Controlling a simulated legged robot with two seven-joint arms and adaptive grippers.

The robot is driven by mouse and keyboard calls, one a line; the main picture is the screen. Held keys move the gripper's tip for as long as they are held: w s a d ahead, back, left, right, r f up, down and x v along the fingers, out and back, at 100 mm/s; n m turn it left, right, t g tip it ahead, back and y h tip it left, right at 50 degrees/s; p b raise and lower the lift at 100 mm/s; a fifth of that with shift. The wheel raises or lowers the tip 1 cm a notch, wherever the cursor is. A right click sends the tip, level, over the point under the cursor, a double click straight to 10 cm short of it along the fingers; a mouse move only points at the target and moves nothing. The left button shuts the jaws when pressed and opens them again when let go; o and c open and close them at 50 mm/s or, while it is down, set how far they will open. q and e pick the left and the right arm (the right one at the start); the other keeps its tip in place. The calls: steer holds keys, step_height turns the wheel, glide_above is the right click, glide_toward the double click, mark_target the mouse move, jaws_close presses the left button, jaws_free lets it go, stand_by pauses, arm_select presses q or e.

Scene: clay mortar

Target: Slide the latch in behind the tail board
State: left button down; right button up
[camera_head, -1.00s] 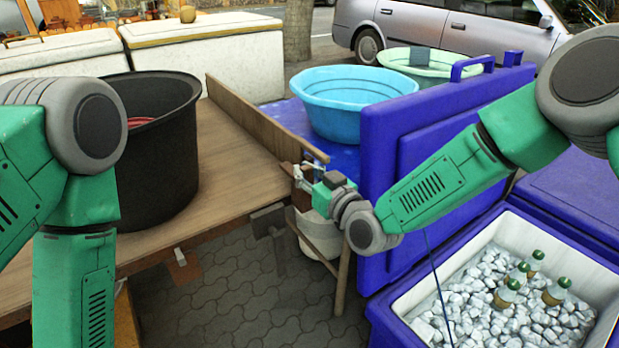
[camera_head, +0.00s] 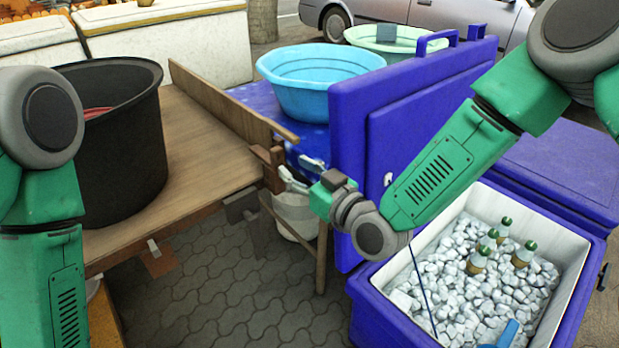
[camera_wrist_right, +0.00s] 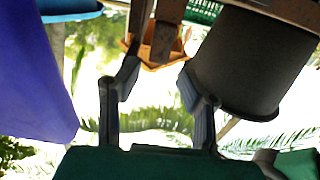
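The tail board (camera_head: 215,98) is a long wooden plank standing on edge along the right side of the wooden table. Small brown wooden pieces, apparently including the latch (camera_head: 271,160), sit at its near end. I cannot tell exactly how far the latch reaches behind the board. My right gripper (camera_head: 297,173) is just right of these pieces, with its fingers apart. In the right wrist view the open fingers (camera_wrist_right: 158,88) point at two dark wooden bars (camera_wrist_right: 166,33), with nothing visibly held between them. My left arm shows at the left edge, but its gripper is out of view.
A black tub (camera_head: 125,150) stands on the table (camera_head: 190,185). Blue (camera_head: 300,100) and green (camera_head: 385,47) basins are behind. An upright blue lid (camera_head: 350,180) and an ice cooler (camera_head: 395,320) with bottles flank my right arm. A white bucket (camera_head: 295,215) is below.

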steer(key=shift+v, duration=2.2)
steer(key=s+d+f+m+g+h+p, duration=0.1)
steer(key=s+d+f+g+h, duration=0.3)
steer(key=s+f, duration=0.4)
steer(key=s+d+f+m+g+h+p, duration=0.1)
steer(key=s+d+f+m+g, duration=0.3)
steer(key=f, duration=0.6)
steer(key=s+d+f+g+h, duration=0.2)
steer(key=s+d+g, duration=0.1)
steer(key=s+d, duration=0.5)
steer(key=s+d+f+m+g+h, duration=0.1)
steer(key=s+d+f+g+h, duration=0.2)
steer(key=s+d, duration=0.4)
steer(key=s, duration=0.5)
steer(key=shift+s+d+f+m+h+p, duration=0.2)
steer(key=shift+s+d+m+h+p, duration=0.1)
steer(key=shift+s+d+p, duration=0.1)
steer(key=shift+w+a, duration=0.1)
